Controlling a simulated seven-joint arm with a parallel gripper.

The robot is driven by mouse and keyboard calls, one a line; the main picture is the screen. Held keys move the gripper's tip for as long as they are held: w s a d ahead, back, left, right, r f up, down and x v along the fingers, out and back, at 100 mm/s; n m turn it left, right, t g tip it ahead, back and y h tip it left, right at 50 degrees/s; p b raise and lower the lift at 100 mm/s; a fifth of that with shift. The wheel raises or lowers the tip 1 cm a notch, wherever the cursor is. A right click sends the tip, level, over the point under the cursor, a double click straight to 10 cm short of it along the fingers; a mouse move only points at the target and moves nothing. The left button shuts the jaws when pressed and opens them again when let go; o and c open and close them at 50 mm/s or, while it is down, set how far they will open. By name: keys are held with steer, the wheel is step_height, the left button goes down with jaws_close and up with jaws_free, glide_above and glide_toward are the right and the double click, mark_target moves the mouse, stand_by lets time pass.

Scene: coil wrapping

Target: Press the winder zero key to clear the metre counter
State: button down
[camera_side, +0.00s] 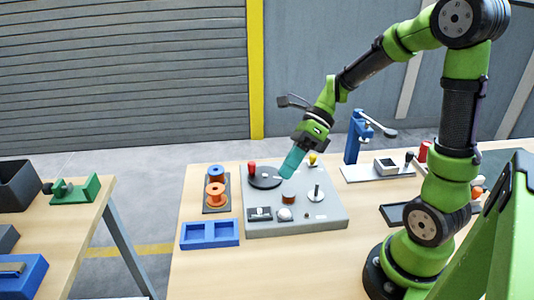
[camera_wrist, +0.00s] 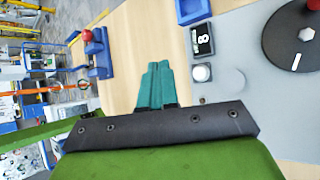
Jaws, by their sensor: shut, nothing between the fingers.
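The winder's grey base plate (camera_side: 322,222) lies on the wooden table. Near its front left edge is a small dark metre counter (camera_side: 260,213), with a white round key (camera_side: 284,214) just right of it. In the wrist view the counter (camera_wrist: 202,39) shows a white digit that looks like 8, and the white key (camera_wrist: 201,73) sits beside it. My gripper (camera_side: 289,173) is shut and empty, its teal fingers above the plate near the dark disc. In the wrist view the fingertips (camera_wrist: 157,66) appear left of the key, apart from it.
A dark disc (camera_side: 264,183) with a red knob (camera_side: 251,166), a brown spool (camera_side: 289,199) and a silver post (camera_side: 317,194) stand on the plate. A blue tray (camera_side: 210,245) and orange spool (camera_side: 215,200) are left. A blue press (camera_side: 354,137) stands behind right.

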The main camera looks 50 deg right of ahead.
mark_target(287, 210)
steer(key=shift+f, duration=0.15)
steer(key=shift+f, duration=4.3)
steer(key=shift+f, duration=0.1)
steer(key=shift+f, duration=0.3)
steer(key=shift+f, duration=0.45)
steer(key=shift+r, duration=0.9)
steer(key=shift+r, duration=2.5)
